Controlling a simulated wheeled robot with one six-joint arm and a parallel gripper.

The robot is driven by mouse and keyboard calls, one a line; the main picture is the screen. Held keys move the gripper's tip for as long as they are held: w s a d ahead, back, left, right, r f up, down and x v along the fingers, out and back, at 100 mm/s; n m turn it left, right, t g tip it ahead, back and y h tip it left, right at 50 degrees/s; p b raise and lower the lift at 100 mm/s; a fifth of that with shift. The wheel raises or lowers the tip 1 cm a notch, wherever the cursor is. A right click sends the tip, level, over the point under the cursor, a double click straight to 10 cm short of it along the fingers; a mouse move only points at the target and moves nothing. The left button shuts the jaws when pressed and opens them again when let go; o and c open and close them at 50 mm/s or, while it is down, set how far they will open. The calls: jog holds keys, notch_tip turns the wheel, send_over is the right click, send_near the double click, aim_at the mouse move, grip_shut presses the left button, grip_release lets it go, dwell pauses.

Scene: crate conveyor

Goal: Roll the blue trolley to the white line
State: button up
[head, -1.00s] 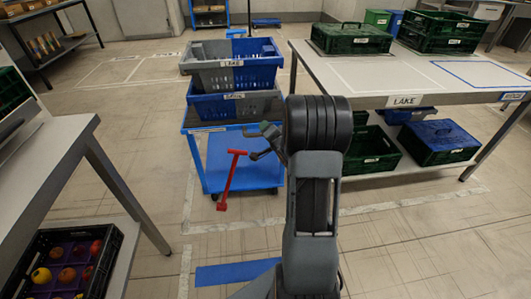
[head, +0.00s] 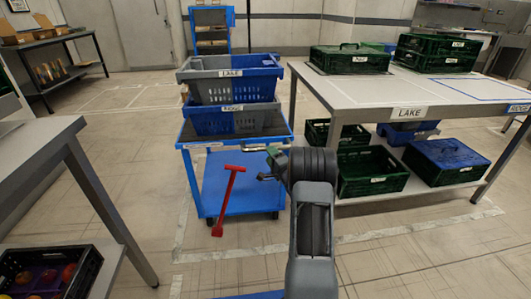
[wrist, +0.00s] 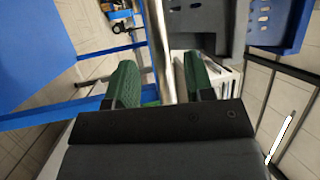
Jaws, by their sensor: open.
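The blue trolley (head: 245,196) stands left of the work table and carries two stacked grey-and-blue crates (head: 229,87). A red T-shaped handle (head: 228,200) leans at its front. A pale white line (head: 420,228) runs along the floor before the table and trolley. My gripper (head: 270,162) is at the trolley's front right, close to its upper deck edge. In the wrist view the green fingers of my gripper (wrist: 162,85) are apart, and a silver post (wrist: 158,45) shows between them. I cannot tell whether the fingers touch it.
The work table (head: 345,92) at right holds green crates (head: 350,60), with more crates on its lower shelf (head: 445,182). A grey bench (head: 45,140) stands at left, with a fruit crate (head: 50,270) below. The aisle floor between bench and trolley is clear.

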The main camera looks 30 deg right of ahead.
jog(key=shift+w+d+r+b, duration=0.1)
jog(key=shift+w+r+b, duration=0.1)
jog(key=shift+w, duration=0.6)
jog(key=shift+w+a+r+b, duration=0.1)
jog(key=shift+w+b, duration=0.1)
jog(key=shift+w, duration=0.6)
jog(key=shift+w+d+r+b, duration=0.1)
jog(key=shift+w+b, duration=0.1)
jog(key=shift+w, duration=0.6)
jog(key=shift+c, duration=0.5)
grip_shut()
